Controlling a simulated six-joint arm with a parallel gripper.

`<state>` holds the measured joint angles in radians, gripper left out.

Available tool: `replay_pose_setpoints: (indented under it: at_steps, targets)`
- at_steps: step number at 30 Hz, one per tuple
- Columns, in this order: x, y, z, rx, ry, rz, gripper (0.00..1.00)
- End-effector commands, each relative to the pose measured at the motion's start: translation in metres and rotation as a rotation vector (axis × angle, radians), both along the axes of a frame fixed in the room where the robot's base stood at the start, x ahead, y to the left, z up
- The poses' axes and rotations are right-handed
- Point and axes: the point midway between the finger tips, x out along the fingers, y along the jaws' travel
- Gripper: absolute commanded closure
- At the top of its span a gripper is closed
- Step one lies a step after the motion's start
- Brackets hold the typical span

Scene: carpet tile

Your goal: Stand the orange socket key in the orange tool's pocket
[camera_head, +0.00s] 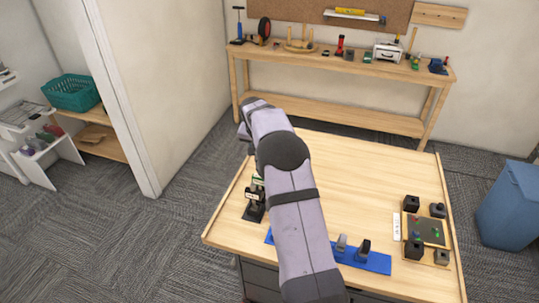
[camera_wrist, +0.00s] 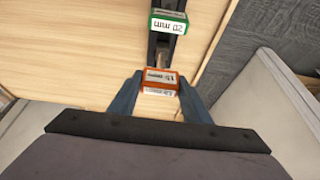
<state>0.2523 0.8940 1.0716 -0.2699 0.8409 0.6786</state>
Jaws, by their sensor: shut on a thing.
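The orange socket key (camera_wrist: 160,75) shows in the wrist view as an orange block with white label faces. My gripper (camera_wrist: 160,84) is shut on this block, one finger on each side. A green-topped tool marked 20 mm (camera_wrist: 168,22) stands just beyond it, over dark parts. In the head view, a black stand (camera_head: 254,212) with green and white labelled tops is at the table's left side, partly behind my arm. My gripper and the orange key are hidden there. I cannot tell whether the key's lower end is in a pocket.
A blue strip (camera_head: 375,263) with grey and black holders lies at the table's front, partly behind my arm. A board (camera_head: 428,230) with several black blocks is at the right. The table's back middle is bare. A workbench (camera_head: 340,53) stands behind.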

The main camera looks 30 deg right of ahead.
Motion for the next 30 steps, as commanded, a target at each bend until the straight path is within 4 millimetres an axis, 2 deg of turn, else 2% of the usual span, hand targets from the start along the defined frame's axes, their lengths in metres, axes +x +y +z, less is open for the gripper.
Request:
replay_pose_setpoints:
  at_steps: [14, 30]
  targets:
    - [-0.001, 0.0, -0.001, 0.0, 0.0, 0.0, 0.92]
    - [-0.001, 0.0, -0.023, -0.001, 0.001, 0.0, 0.92]
